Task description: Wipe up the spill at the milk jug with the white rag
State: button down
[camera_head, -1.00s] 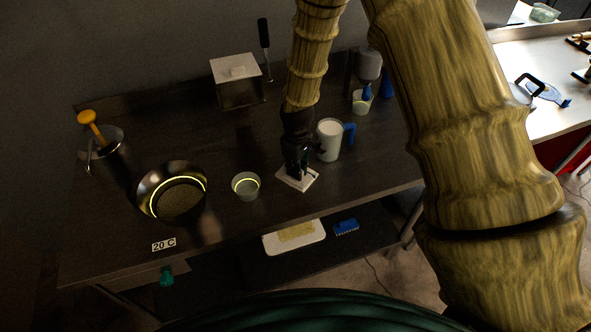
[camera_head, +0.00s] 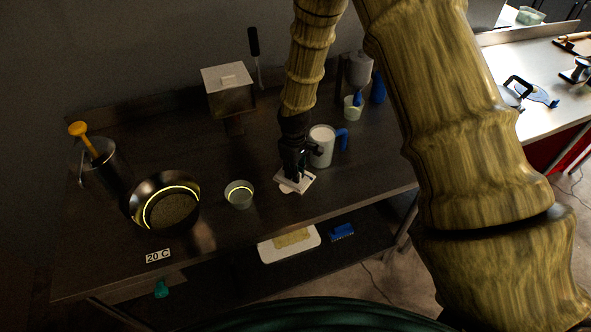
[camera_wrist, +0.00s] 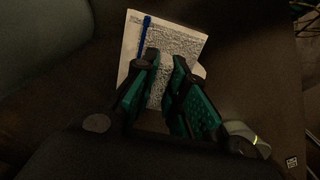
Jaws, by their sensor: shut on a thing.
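The milk jug (camera_head: 321,147) is white with a blue handle and stands upright on the dark worktop. My gripper (camera_head: 292,179) is low over the worktop, just left of and in front of the jug. It is shut on the white rag (camera_head: 304,182), a flat pale square at worktop level.
A small bowl (camera_head: 239,195) stands left of the rag, and a dark pan (camera_head: 140,202) farther left. A lidded box (camera_head: 229,96) is behind. A pale cup (camera_head: 352,110) and blue bottle (camera_head: 378,88) are behind the jug. The front edge is close to the rag.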

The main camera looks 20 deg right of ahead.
aim_at(280, 198)
jog(key=shift+s+a, duration=0.6)
jog(key=shift+a, duration=0.25)
jog(key=shift+s+a, duration=0.6)
jog(key=shift+a, duration=0.25)
jog(key=shift+s+a+f+p, duration=0.1)
jog(key=shift+s+a+p, duration=0.1)
jog(key=shift+s+a, duration=0.55)
jog(key=shift+s+a+f+p, duration=0.15)
jog(key=shift+s+a, duration=0.35)
jog(key=shift+a, duration=0.3)
jog(key=shift+r, duration=0.1)
jog(key=c, duration=1.7)
grip_release()
jog(key=shift+c, duration=0.2)
jog(key=shift+w+r+p, duration=0.1)
jog(key=shift+r+p, duration=0.25)
jog(key=shift+r, duration=0.05)
jog(key=shift+c, duration=0.4)
